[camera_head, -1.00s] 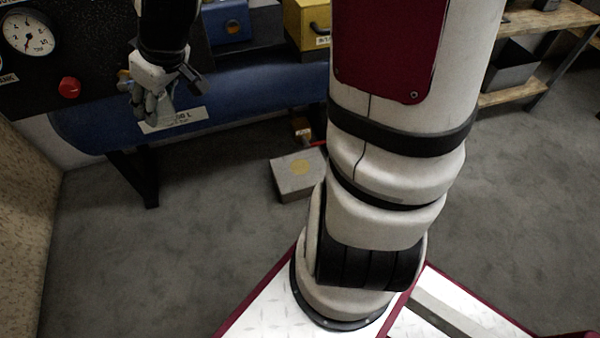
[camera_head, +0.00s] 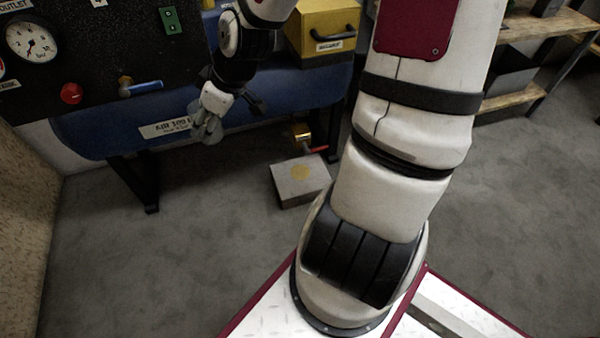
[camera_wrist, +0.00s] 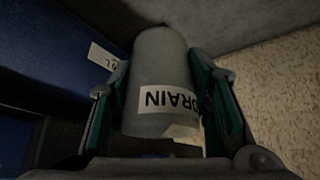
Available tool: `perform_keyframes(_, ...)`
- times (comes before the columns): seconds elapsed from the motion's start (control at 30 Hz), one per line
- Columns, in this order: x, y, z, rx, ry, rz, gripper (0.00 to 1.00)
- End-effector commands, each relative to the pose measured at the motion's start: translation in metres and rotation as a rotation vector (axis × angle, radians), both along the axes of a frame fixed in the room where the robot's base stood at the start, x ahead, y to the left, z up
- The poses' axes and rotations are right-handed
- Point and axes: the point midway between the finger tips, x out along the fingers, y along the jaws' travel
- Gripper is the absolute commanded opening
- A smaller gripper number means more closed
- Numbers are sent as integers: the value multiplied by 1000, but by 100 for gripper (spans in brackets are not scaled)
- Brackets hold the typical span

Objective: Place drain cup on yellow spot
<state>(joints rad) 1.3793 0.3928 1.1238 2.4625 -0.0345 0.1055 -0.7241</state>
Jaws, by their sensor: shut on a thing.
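The drain cup (camera_wrist: 160,75) is a grey cylinder with a white label reading DRAIN, seen upside down in the wrist view. My gripper (camera_wrist: 165,105) is shut on it, with one finger on each side. In the head view my gripper (camera_head: 208,128) hangs in front of the blue tank, and the cup is hard to tell from the fingers there. The yellow spot (camera_head: 300,172) is a faint round mark on top of a grey block (camera_head: 298,194) on the floor. The gripper is above and to the left of the block in the picture, apart from it.
A blue tank (camera_head: 95,135) on black legs stands behind the block. A brass valve with a red handle (camera_head: 316,150) is just behind the block. A yellow box (camera_head: 322,28) sits above the tank. A black gauge panel (camera_head: 100,50) is at left. The floor left of the block is clear.

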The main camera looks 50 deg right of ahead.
Motion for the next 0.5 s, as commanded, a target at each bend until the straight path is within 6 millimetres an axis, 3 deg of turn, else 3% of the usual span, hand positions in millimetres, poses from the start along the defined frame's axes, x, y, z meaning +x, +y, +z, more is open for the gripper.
perform_keyframes(0.5, -87, -166, -162, 8, -1, 205, 16)
